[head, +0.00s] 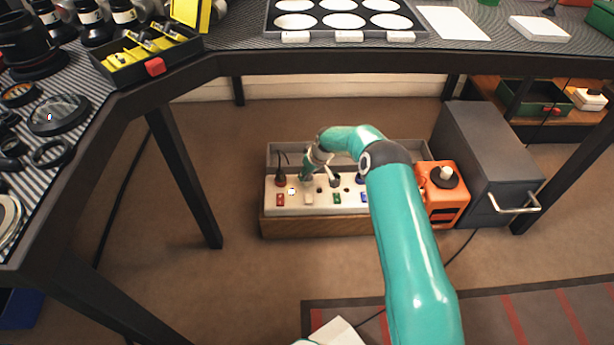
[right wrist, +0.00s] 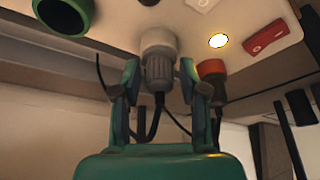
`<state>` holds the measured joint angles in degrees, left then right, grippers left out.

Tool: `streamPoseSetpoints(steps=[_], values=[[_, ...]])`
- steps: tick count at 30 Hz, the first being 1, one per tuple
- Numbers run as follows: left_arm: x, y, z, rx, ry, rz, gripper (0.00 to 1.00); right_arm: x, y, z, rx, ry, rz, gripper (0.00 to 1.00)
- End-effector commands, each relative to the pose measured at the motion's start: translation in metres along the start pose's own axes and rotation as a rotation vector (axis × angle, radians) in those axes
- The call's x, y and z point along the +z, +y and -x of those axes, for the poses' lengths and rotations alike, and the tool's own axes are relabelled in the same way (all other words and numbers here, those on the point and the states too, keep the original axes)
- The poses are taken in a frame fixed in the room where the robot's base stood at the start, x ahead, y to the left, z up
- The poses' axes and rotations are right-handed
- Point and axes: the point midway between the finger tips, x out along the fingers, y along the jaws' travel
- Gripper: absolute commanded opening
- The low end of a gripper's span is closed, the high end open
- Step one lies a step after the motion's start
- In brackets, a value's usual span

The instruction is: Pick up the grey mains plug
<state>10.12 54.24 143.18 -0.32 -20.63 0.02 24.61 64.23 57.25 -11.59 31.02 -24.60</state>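The grey mains plug (right wrist: 158,70) stands in the pale power strip (head: 318,206), its dark cord hanging from its back end in the right wrist view. My right gripper (right wrist: 159,82) is open, with one finger on each side of the plug and a narrow gap showing at both sides. In the head view my right gripper (head: 319,177) is over the strip and largely hides the plug. A dark red plug (head: 282,179) is in the strip to the left, and it also shows in the right wrist view (right wrist: 212,69). My left gripper is not in view.
The strip sits on a wooden-sided box under the table (head: 340,62). An orange device (head: 445,205) and a dark grey cabinet (head: 490,150) stand right of it. A dark blue plug (head: 361,184) is further right in the strip.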

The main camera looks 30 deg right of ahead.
Motion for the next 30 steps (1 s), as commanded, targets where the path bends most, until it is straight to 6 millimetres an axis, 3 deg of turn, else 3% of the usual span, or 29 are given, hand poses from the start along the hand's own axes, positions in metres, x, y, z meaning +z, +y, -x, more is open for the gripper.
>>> streamPoseSetpoints(steps=[1,6,17,30], values=[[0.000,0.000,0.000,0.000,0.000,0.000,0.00,0.000,0.001,0.000,0.000,0.000,-0.001,0.29],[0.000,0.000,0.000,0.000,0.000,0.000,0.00,0.001,0.001,0.000,0.001,0.000,-0.001,0.01],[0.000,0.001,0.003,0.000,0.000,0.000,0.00,-0.001,0.002,0.006,0.002,0.000,-0.002,0.00],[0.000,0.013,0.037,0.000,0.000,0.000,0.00,-0.030,0.002,0.076,0.002,0.001,-0.002,0.00]])
